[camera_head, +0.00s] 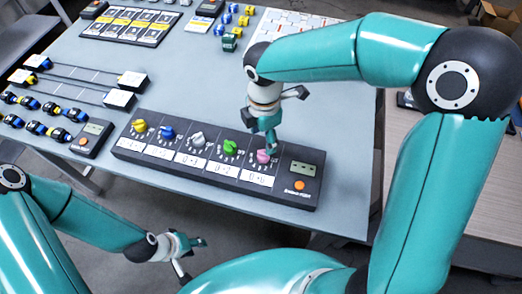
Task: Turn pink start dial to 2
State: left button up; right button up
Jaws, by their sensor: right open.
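The pink start dial (263,156) sits on the black control panel (160,168), the last knob on the right of a row with yellow (139,126), blue (167,132), white (196,139) and green (230,147) knobs. My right gripper (270,140) points down right above the pink dial and partly overlaps it in view. Its fingers are open; I cannot tell whether they touch the dial. The dial's pointer setting is too small to read. My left gripper (190,250) hangs low in front of the table, away from the panel, and its finger opening is unclear.
A small display (303,168) and an orange button (299,186) are at the panel's right end. A small black box (92,138) and rows of small parts (35,128) lie at the left. Dark trays (130,25) and coloured blocks stand at the back. The table's right strip is clear.

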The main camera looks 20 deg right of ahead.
aim_at(263, 151)
notch_tip(263, 151, down, 7)
dwell(0.3)
jog(key=c, duration=1.2)
jog(key=shift+o, duration=0.2)
jog(key=shift+a, duration=0.15)
